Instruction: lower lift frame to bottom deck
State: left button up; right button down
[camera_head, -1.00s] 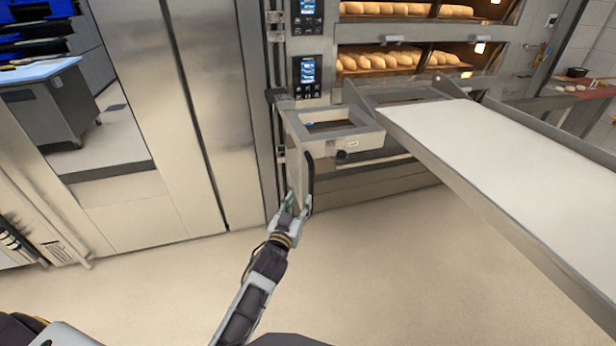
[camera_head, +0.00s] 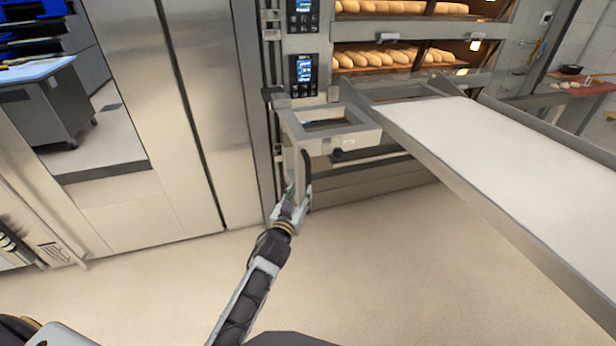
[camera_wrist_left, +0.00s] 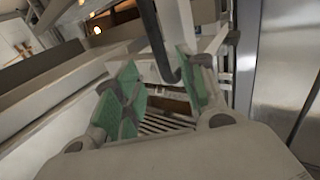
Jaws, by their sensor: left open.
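The lift frame (camera_head: 360,140) is a light grey metal frame at the front of the oven, level with the long white loading board beside it. A dark curved handle (camera_head: 308,172) hangs at its near left side. My left gripper (camera_head: 292,192) is at the lower end of this handle. In the left wrist view the gripper (camera_wrist_left: 165,95) has its green-padded fingers apart, with the dark handle (camera_wrist_left: 158,45) reaching down between or just beyond them. I cannot tell whether a finger touches it. My right gripper is not in view.
The white loading board (camera_head: 500,150) extends from the oven toward the lower right. Oven decks with bread loaves (camera_head: 385,58) are above the frame. A steel cabinet (camera_head: 165,120) stands left. The floor (camera_head: 380,260) below the board is clear.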

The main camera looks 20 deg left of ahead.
aim_at(307, 178)
pick_arm(q)
jog(key=shift+w, duration=5)
jog(key=shift+c, duration=0.2)
grip_shut()
